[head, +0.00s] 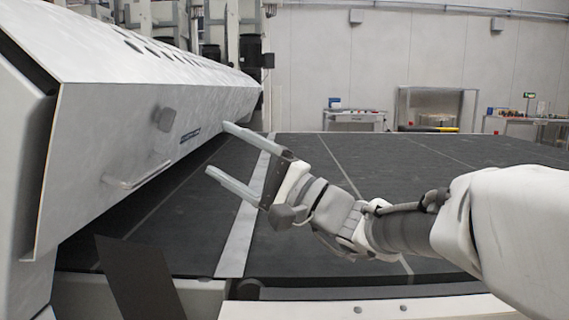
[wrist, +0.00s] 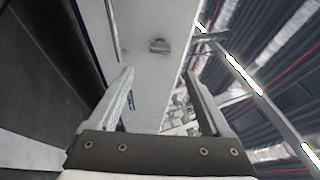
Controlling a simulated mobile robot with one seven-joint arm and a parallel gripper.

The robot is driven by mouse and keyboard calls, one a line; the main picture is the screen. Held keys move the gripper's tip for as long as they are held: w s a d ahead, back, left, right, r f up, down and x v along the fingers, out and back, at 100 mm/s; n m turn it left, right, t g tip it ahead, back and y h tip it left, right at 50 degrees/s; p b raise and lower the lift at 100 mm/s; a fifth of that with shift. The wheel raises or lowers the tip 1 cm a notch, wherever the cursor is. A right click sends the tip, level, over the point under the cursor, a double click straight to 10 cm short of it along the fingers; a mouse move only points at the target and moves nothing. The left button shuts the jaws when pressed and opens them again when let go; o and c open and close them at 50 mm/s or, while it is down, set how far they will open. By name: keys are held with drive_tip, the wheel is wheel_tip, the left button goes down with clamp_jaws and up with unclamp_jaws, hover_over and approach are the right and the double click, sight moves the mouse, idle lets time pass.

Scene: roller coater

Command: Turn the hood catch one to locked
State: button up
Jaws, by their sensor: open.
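The hood (head: 150,115) is a long pale panel along the left in the head view. A small grey catch (head: 164,119) sits on its face, and it also shows near the top middle of the wrist view (wrist: 159,46). I cannot tell its turn position for sure. My gripper (head: 215,148) is open and empty, to the right of the catch and apart from it. In the wrist view my two fingers (wrist: 158,90) point toward the hood face, with the catch beyond their tips.
A bar handle (head: 138,176) is on the hood below and left of the catch, with a small blue label (head: 190,135) to the right. A dark conveyor bed (head: 330,190) spreads below. Benches (head: 354,118) stand at the back. The space around my gripper is free.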

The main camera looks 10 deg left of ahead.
drive_tip(key=v, duration=0.5)
drive_tip(key=s+d+f+n+g+h, duration=0.2)
drive_tip(key=s+f+n+g+h, duration=0.25)
drive_tip(key=s+f+h, duration=0.9)
drive_tip(key=s+d+f+t+h, duration=0.15)
drive_tip(key=d+f+h, duration=0.3)
drive_tip(key=d, duration=0.55)
drive_tip(key=s+d+f+t+h, duration=0.1)
drive_tip(key=d+f+t+h, duration=0.3)
drive_tip(key=d, duration=0.7)
wheel_tip(320, 180, up, 26)
drive_tip(key=g+p, duration=0.2)
drive_tip(key=p, duration=2.5)
drive_tip(key=shift+d+n+y, duration=0.4)
drive_tip(key=shift+d+n, duration=0.05)
drive_tip(key=shift+d, duration=0.05)
drive_tip(key=shift+s, duration=0.1)
